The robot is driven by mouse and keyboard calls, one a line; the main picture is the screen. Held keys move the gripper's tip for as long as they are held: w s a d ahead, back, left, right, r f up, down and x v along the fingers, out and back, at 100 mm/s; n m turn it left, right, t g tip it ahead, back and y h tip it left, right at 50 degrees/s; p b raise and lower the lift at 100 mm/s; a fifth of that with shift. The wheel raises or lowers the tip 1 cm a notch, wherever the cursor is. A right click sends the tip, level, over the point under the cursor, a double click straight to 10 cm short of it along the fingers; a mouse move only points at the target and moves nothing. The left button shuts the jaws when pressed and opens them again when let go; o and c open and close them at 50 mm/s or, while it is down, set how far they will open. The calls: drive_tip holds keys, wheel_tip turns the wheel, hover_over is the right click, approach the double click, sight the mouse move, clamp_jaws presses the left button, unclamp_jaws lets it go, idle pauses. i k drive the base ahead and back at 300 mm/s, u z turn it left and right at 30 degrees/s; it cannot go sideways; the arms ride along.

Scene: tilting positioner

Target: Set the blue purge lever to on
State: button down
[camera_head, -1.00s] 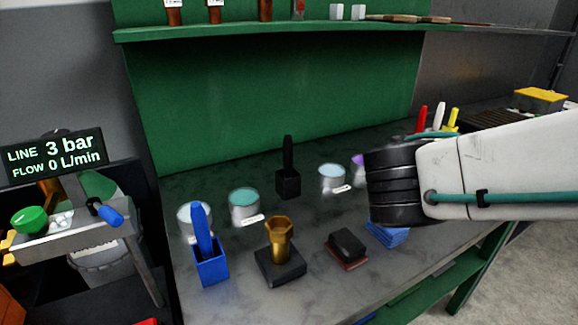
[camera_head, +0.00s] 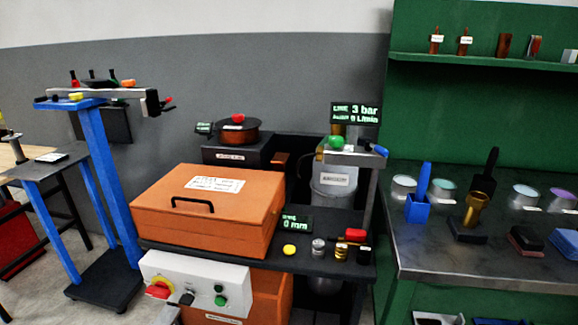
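The blue purge lever (camera_head: 380,150) is a small blue handle at the right end of a grey bracket (camera_head: 350,158), right of the picture's middle. It points to the right and slightly down. A green knob (camera_head: 336,142) sits at the bracket's left end. A display (camera_head: 356,113) above reads line 3 bar, and its flow line appears to read 0 L/min. A grey argon cylinder (camera_head: 333,188) stands below. My gripper and arm are not in view.
An orange case (camera_head: 208,210) lies on a dark bench (camera_head: 335,262) left of the lever. Several small knobs and a red-topped part (camera_head: 355,235) stand below it. A workbench (camera_head: 480,266) with pots and tools is to the right. A blue-legged stand (camera_head: 108,185) is far left.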

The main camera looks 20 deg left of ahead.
sight(370, 146)
drive_tip(key=u, duration=0.25)
drive_tip(key=k, duration=0.4)
drive_tip(key=z, duration=0.6)
drive_tip(key=i, duration=1.3)
drive_tip(key=u, duration=0.5)
